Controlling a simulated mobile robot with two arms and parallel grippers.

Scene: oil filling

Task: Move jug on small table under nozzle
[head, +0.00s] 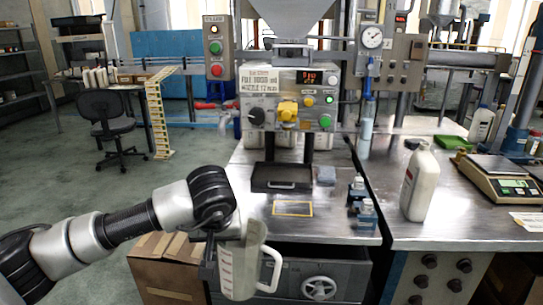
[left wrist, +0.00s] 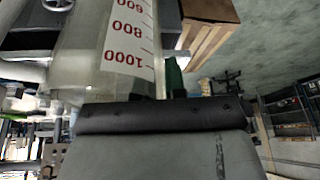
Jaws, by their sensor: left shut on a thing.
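A translucent jug (head: 240,268) with a white handle and red scale marks hangs in front of the steel table (head: 250,205), near its front left corner. My left gripper (head: 216,245) is shut on it. In the left wrist view the jug (left wrist: 100,50) fills the top, its red numbers upside down, close against the dark gripper (left wrist: 150,115). A yellow valve part (head: 287,111) sits on the front of the filling machine. I cannot clearly make out a nozzle opening. A black tray (head: 283,178) stands below it. My right gripper is not in view.
A yellow-outlined rectangle (head: 293,208) marks clear tabletop before the tray. Small clamp-like parts (head: 361,198) stand to its right. A white bottle (head: 420,182) and a scale (head: 496,178) stand on the right table. Cardboard boxes (head: 165,268) lie below left.

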